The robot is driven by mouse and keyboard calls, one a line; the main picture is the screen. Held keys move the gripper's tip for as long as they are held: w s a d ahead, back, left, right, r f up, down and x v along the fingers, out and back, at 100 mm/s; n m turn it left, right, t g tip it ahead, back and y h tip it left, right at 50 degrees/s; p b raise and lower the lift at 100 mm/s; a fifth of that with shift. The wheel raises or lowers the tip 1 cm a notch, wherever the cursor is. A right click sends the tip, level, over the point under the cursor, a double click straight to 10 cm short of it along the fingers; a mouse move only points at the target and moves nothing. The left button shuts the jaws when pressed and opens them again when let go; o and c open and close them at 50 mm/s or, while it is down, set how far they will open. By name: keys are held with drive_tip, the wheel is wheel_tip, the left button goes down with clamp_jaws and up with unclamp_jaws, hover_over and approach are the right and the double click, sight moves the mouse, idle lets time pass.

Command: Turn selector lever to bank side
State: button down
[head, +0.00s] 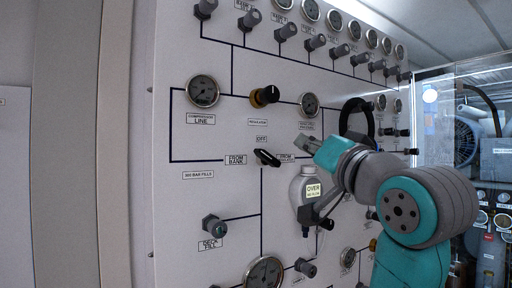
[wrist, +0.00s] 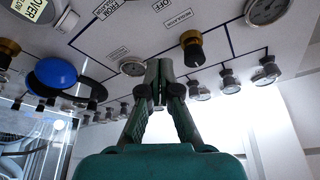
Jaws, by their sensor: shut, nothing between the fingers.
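The selector lever (head: 267,158) is a small black handle on the white panel, below the OFF label and between the FROM BANK label (head: 236,160) on its left and a partly hidden FROM label on its right. It lies slanted, lower at its right end. My gripper (head: 302,143) is shut and empty, right of the lever and apart from it, over the right-hand label's side. In the wrist view, the shut fingers (wrist: 159,72) point toward the panel; the OFF label is at the top edge and the lever is out of frame.
A regulator knob (head: 265,96) sits above the lever. Gauges and grey knobs cover the panel. The panel left of the lever is fairly clear.

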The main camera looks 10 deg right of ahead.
wheel_tip(320, 180, up, 3)
hover_over(267, 158)
drive_tip(key=s+d, duration=0.2)
drive_tip(key=d, duration=0.1)
drive_tip(key=f, duration=0.1)
drive_tip(key=a+f, duration=0.2)
drive_tip(key=shift+w+f, duration=0.2)
drive_tip(key=shift+f, duration=0.15)
drive_tip(key=shift+s+a+f+n+y, duration=0.1)
drive_tip(key=shift+n+y, duration=0.5)
drive_tip(key=shift+n, duration=0.5)
drive_tip(key=n, duration=0.1)
drive_tip(key=n+y, duration=0.1)
drive_tip(key=n, duration=0.1)
drive_tip(key=a+n+y, duration=0.1)
drive_tip(key=n, duration=0.1)
drive_tip(key=shift+s+f, duration=0.1)
drive_tip(key=shift+f, duration=0.3)
